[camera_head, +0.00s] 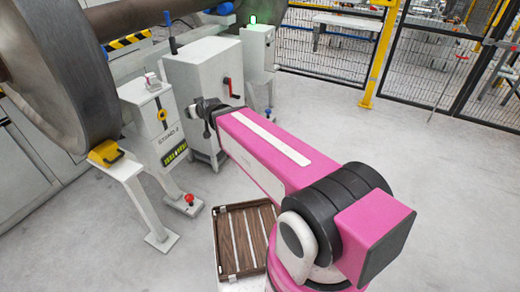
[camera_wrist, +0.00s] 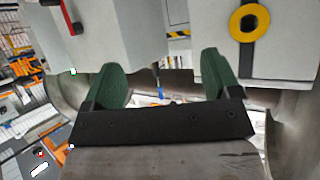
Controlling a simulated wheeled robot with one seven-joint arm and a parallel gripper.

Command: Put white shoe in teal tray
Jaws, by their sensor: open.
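My gripper (camera_wrist: 160,72) is open and empty in the wrist view, its two green fingers wide apart. In the head view, my gripper (camera_head: 206,118) shows only as a small dark shape at the arm's far end, in front of a grey cabinet. A small whitish block (camera_head: 151,80) with a reddish patch sits on top of the pale stand at left. It is too small to tell whether it is the white shoe. I see no clear white shoe and no teal tray in either view.
The pale stand (camera_head: 150,118) has a yellow ring, which also shows in the wrist view (camera_wrist: 249,23). A large wheel (camera_head: 62,75) rests near a yellow chock (camera_head: 104,153). A grey cabinet (camera_head: 203,85) stands behind. A brown slatted tray (camera_head: 240,238) lies below my arm. Floor at right is clear.

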